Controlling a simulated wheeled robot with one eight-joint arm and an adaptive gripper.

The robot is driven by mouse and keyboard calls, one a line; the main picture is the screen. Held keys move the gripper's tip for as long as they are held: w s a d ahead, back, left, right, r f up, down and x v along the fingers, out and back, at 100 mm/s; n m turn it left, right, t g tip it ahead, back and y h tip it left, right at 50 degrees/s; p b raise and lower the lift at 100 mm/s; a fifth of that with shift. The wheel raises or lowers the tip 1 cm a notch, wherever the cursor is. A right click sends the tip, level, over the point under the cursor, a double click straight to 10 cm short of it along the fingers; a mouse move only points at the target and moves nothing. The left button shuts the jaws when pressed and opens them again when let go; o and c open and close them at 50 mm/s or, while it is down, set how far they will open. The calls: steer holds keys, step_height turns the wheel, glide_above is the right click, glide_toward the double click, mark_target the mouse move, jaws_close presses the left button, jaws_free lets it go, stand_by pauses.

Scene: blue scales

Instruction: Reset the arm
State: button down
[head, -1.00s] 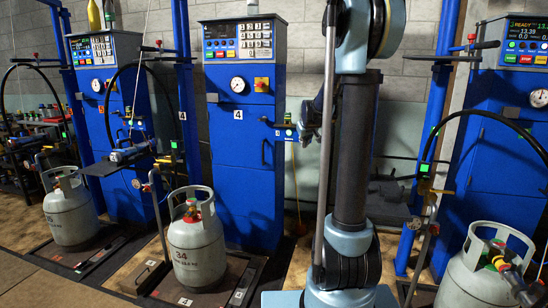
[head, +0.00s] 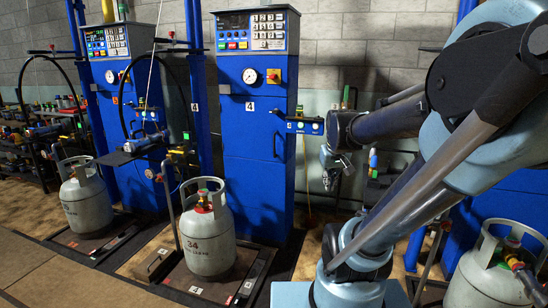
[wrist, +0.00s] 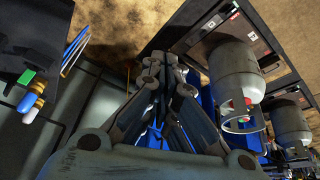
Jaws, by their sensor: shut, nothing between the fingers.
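My arm (head: 425,190) leans up to the right from its light-blue base in the head view, then folds back left at the top. My gripper (head: 332,180) hangs at the end, right of the blue scale cabinet marked 4 (head: 255,135). It also shows in the wrist view (wrist: 170,60), with its fingers drawn together and nothing between them. It appears apart from the cabinet and the cylinders.
A grey gas cylinder marked 34 (head: 208,240) stands on a scale platform before cabinet 4. Another cylinder (head: 82,200) stands farther left, and one (head: 490,275) at lower right beside my arm. A hose and post stand between the cabinets.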

steer(key=s+f+g, duration=0.1)
steer(key=s+f, duration=0.3)
steer(key=s, duration=0.3)
steer(key=s+f+m+g, duration=0.1)
steer(key=s+f, duration=0.3)
steer(key=s, duration=0.3)
